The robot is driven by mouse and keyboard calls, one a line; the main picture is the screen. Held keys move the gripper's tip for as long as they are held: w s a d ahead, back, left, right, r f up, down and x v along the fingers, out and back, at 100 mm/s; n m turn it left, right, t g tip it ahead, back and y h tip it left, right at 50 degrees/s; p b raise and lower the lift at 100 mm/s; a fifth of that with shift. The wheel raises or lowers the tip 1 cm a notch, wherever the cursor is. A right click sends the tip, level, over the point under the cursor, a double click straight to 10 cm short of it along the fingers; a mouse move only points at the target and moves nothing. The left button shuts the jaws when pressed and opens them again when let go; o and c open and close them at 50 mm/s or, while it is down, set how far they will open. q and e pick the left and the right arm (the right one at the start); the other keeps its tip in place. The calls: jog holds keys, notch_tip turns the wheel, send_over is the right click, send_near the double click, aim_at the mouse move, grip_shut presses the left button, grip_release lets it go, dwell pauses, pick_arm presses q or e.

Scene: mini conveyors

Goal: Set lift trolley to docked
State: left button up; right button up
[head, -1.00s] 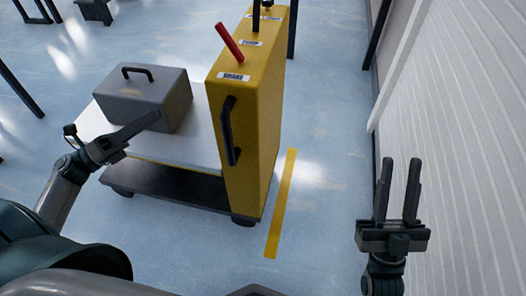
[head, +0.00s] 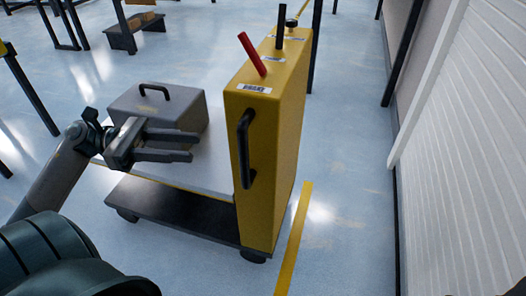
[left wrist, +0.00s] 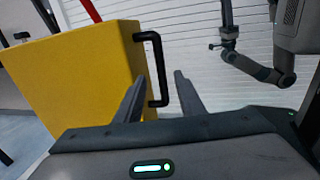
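The lift trolley (head: 264,178) has a yellow upright body with a black side handle (head: 244,148), a red lever (head: 252,54), a black lever (head: 280,27) and a dark knob on top. Its pale deck (head: 212,168) lies above a dark wheeled base. My left gripper (head: 192,146) is open and empty, left of the handle with its fingers pointing at it. In the left wrist view the handle (left wrist: 158,70) stands upright beyond the fingers, apart from them. My right gripper is out of the head view.
A grey box with a handle (head: 160,108) sits on the trolley deck behind my left gripper. A yellow floor line (head: 293,240) runs just right of the trolley. A white ribbed wall (head: 470,150) stands at the right, with clear floor before it.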

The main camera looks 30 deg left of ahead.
aim_at(262, 152)
pick_arm(q)
jog(key=b+x, duration=0.1)
jog(key=x, duration=1.6)
jog(key=shift+d, duration=0.1)
jog(key=shift+c, duration=0.6)
grip_shut()
